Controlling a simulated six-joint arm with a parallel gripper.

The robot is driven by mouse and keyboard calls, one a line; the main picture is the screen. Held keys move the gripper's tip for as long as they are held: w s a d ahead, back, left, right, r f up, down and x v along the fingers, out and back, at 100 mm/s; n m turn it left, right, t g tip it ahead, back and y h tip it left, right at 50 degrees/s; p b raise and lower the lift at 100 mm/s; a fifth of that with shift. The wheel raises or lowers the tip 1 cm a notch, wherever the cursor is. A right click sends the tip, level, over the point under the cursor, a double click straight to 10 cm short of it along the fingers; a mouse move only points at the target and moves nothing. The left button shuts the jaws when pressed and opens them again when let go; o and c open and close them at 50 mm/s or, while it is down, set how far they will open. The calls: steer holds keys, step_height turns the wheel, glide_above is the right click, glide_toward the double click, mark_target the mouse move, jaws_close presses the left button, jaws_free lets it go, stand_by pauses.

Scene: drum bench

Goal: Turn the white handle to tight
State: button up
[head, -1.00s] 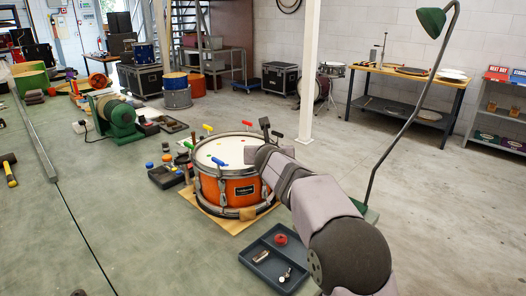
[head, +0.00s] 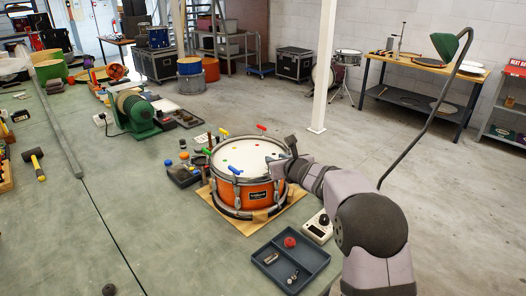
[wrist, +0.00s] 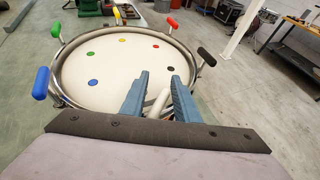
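The orange drum (head: 228,193) stands on a wooden board on the bench, its pale head (wrist: 115,75) facing up with coloured dots. The white handle (wrist: 158,102) is at the near rim in the wrist view. My gripper (wrist: 160,75) has its two blue fingers apart, one on each side of the white handle, with small gaps seeming to show. The handle's lower part is hidden by the gripper body. In the head view my wrist covers the white handle at the drum's right side.
A dark tray (head: 262,240) with small parts lies in front of the drum.

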steer(key=shift+s+a+r+n+g+y+p, duration=0.15)
steer(key=shift+n+g+y+p, duration=0.4)
steer(key=shift+p, duration=1.6)
steer(key=shift+a+r+n+g+y+p, duration=0.15)
steer(key=shift+n+y+p, duration=0.65)
steer(key=shift+p, duration=1.35)
steer(key=p, duration=0.1)
steer(key=n+y+p, duration=0.1)
steer(key=p, duration=0.1)
steer(key=shift+s+a+f+g, duration=0.15)
steer(key=shift+g, duration=0.15)
